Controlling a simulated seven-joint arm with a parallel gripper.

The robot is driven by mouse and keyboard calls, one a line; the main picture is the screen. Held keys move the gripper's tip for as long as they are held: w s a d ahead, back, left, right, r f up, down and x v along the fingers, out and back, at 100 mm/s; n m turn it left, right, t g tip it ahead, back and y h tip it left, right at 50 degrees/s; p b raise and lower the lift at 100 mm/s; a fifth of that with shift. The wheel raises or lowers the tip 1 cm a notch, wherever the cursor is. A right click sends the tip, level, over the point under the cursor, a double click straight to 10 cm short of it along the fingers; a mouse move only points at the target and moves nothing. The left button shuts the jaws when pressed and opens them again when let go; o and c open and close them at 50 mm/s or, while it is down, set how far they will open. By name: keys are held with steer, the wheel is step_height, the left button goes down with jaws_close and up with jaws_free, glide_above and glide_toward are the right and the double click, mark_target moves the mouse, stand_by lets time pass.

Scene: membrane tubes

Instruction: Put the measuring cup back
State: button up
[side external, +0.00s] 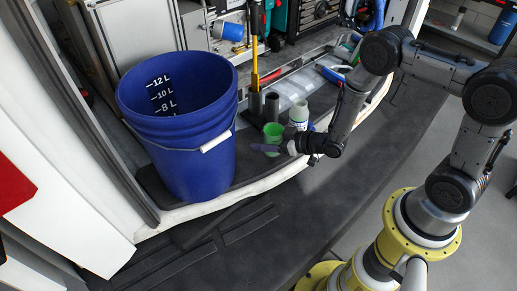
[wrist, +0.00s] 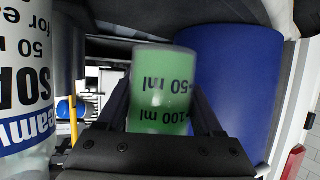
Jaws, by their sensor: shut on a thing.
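The green measuring cup (side external: 273,131) is beside the white soap bottle (side external: 298,116), in front of the dark upright tubes (side external: 271,106). My gripper (side external: 272,147) is at the cup, reaching in from the right. In the wrist view the cup (wrist: 161,92) sits between both fingers of my gripper (wrist: 161,105), shut on it, with its 50 ml and 100 ml marks facing the camera. The soap bottle (wrist: 25,85) is close on the left there, its label upside down. Whether the cup's base touches the ledge is hidden.
A large blue bucket (side external: 185,130) stands left of the cup, and it fills the right of the wrist view (wrist: 235,75). A yellow-handled tool (side external: 255,55) stands behind. Tools and a clear case (side external: 295,83) crowd the ledge to the right. The dark floor in front is clear.

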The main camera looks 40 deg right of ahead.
mark_target(258, 157)
steer(key=shift+w+a+f, duration=0.15)
steer(key=shift+w+f, duration=1.1)
steer(key=shift+f, duration=1.75)
steer(key=shift+f, duration=0.15)
steer(key=o, duration=1.4)
steer(key=shift+o, duration=0.2)
steer(key=shift+s+r, duration=0.2)
steer(key=shift+r, duration=0.1)
steer(key=v, duration=1.1)
steer(key=shift+s+r, duration=0.1)
steer(key=shift+s, duration=0.2)
